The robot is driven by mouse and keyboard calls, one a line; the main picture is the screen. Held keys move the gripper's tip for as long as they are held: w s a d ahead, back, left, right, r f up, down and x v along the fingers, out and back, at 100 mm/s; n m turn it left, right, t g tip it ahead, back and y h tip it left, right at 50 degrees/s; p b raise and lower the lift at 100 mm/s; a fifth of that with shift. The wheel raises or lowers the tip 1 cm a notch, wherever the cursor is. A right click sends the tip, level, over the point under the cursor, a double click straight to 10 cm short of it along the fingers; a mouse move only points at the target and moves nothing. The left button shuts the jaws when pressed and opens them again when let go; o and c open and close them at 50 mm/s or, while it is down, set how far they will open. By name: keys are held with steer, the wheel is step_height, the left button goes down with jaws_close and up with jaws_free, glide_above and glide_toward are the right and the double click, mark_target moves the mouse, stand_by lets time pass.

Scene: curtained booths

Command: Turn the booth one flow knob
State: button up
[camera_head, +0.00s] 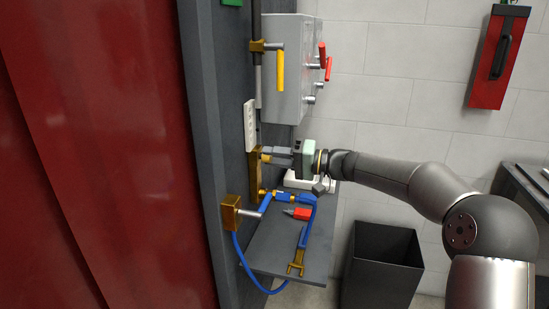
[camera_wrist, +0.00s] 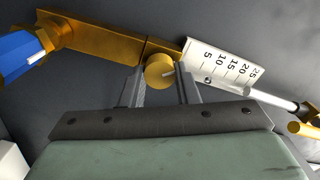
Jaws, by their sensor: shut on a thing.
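The flow knob is a round brass knob (camera_wrist: 158,72) with a pale pointer mark, on the front of a brass flowmeter body (camera_wrist: 100,38). In the head view the body (camera_head: 255,178) is upright on the dark grey wall panel. A white scale (camera_wrist: 222,66) marked 5 to 25 joins the body; it also shows in the head view (camera_head: 250,125). My gripper (camera_head: 272,155) comes in from the right. In the wrist view my gripper (camera_wrist: 157,76) is shut on the knob, a finger on each side. In the head view the fingers mostly hide the knob.
A yellow lever (camera_head: 280,70) and grey box (camera_head: 290,60) are above. A black bin (camera_head: 385,260) stands at lower right.

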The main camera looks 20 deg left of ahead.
steer(key=shift+m, duration=0.8)
steer(key=o, duration=1)
steer(key=d, duration=1.1)
steer(key=d+b, duration=0.1)
steer(key=d, duration=0.5)
steer(key=shift+w+d, duration=0.3)
